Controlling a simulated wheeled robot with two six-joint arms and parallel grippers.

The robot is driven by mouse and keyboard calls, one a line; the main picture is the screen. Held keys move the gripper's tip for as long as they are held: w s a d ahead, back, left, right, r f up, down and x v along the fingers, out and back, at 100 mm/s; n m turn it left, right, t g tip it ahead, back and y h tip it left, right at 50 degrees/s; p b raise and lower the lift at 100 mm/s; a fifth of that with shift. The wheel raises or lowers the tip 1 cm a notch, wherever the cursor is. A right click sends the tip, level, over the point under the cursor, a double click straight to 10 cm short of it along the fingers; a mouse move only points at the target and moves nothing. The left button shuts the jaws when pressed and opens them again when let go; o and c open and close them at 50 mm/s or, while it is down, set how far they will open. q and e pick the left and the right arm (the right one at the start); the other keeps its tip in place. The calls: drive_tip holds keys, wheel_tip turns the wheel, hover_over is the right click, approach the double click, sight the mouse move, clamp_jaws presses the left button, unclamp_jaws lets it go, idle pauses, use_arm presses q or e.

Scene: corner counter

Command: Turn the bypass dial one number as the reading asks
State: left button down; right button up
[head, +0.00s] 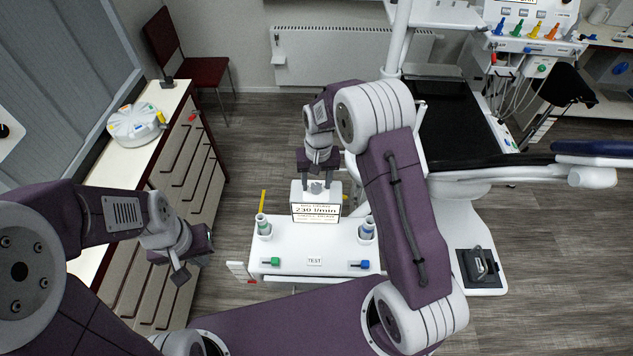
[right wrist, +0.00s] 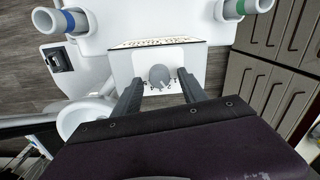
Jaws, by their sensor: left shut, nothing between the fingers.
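The bypass dial (right wrist: 160,75) is a small grey knob on a white box (head: 330,190), with small marks around it too small to read. The display (head: 316,211) on the box's front seems to read 230 l/min; its smaller lines are unreadable. My right gripper (right wrist: 160,78) is open above the box, one finger on each side of the dial, with a visible gap to it. It also shows from above in the head view (head: 318,178). My left gripper (head: 180,272) is shut and empty, left of the white unit (head: 315,245), away from the dial.
The white unit carries a TEST label (head: 314,261), a green fitting (head: 275,262), a blue fitting (head: 364,264) and two upright hose ends (head: 263,226) (head: 367,229). A drawer counter (head: 170,150) stands left. A black treatment chair (head: 450,130) stands right.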

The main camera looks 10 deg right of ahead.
sight(317, 184)
wheel_tip(317, 184, up, 9)
drive_tip(key=b, duration=0.1)
drive_tip(key=shift+d, duration=0.15)
idle(0.4)
